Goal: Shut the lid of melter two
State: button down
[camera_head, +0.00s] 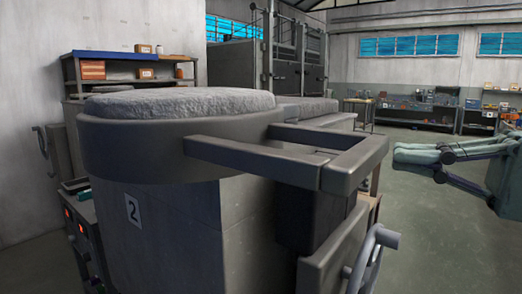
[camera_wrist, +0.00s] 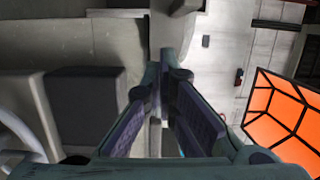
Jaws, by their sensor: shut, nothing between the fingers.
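Melter two (camera_head: 165,230) is a grey drum with a "2" plate (camera_head: 132,210) on its front, at the left and middle of the head view. Its round lid (camera_head: 130,150), a grey band with a rough pale top, lies level over the drum. I see no clear gap under it, but its far side is hidden. A square-bar frame handle (camera_head: 350,165) sticks out from the lid to the right. My gripper (camera_head: 397,154) is shut and empty, just right of the handle and apart from it, fingers pointing left. It also shows in the wrist view (camera_wrist: 157,78).
A bent grey bar (camera_head: 372,255) stands at the melter's lower right. A control box with red displays (camera_head: 78,235) is at lower left. A shelf with boxes (camera_head: 135,70) is behind. Open floor (camera_head: 440,250) lies to the right. An orange gridded panel (camera_wrist: 285,115) shows in the wrist view.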

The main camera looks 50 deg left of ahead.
aim_at(256, 120)
jog(key=s+p+x, duration=0.1)
jog(key=p+x, duration=0.2)
jog(key=x, duration=1)
jog(key=shift+s+d+f+h+p, duration=0.2)
jog(key=shift+s+f+h+p, duration=0.1)
jog(key=shift+f+p, duration=0.1)
jog(key=shift+s, duration=0.1)
